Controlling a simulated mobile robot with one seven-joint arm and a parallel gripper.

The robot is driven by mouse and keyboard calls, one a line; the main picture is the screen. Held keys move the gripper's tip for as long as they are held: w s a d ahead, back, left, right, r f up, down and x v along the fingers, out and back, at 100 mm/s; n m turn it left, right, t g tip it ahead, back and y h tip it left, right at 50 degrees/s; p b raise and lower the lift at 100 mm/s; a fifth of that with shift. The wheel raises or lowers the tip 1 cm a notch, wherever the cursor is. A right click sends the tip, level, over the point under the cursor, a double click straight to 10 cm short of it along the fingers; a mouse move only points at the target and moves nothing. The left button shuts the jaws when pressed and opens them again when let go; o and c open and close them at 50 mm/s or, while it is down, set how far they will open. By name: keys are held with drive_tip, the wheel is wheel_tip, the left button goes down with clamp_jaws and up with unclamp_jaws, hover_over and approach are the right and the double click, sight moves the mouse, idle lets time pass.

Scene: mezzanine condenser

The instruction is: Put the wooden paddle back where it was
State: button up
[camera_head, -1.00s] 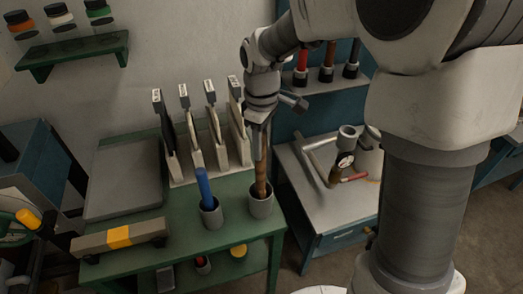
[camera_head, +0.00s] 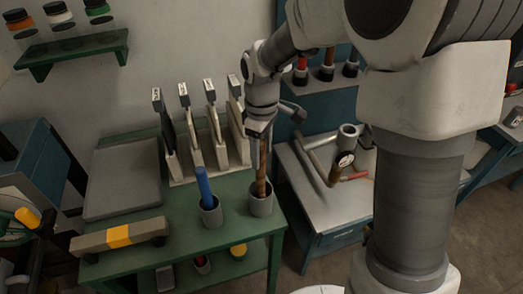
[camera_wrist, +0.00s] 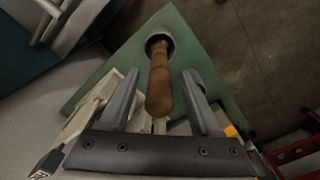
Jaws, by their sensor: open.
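The wooden paddle (camera_head: 262,165) stands nearly upright in a grey cup (camera_head: 261,201) near the right edge of the green table. My gripper (camera_head: 260,138) is directly above it, pointing down. In the wrist view the paddle's brown wooden handle (camera_wrist: 159,85) rises from the cup (camera_wrist: 160,43) towards the camera, with its end between the two fingers. My gripper (camera_wrist: 158,92) is open, with gaps on both sides of the handle. The lower part of the paddle is hidden inside the cup.
A second grey cup (camera_head: 211,215) with a blue-handled tool (camera_head: 204,184) stands just left. A rack of upright boards (camera_head: 205,158) is close behind. The green table's (camera_head: 190,240) front strip is bare. A grey bench (camera_head: 315,210) with tools is to the right.

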wheel_tip(320, 180, up, 12)
drive_tip(key=shift+r, duration=0.1)
drive_tip(key=shift+s+r, duration=0.1)
drive_tip(key=shift+r, duration=0.05)
drive_tip(key=s+d+r+m+t, duration=0.1)
drive_tip(key=s+d+m+t, duration=0.1)
drive_tip(key=s+d+m, duration=0.4)
drive_tip(key=s+d+r+m+t, duration=0.1)
drive_tip(key=s+d+m+t, duration=0.2)
drive_tip(key=s, duration=0.9)
drive_tip(key=shift+s+d+r+m+t, duration=0.2)
drive_tip(key=shift+d+r+m+t, duration=0.15)
drive_tip(key=shift+d+m, duration=1.25)
drive_tip(key=shift+r, duration=0.1)
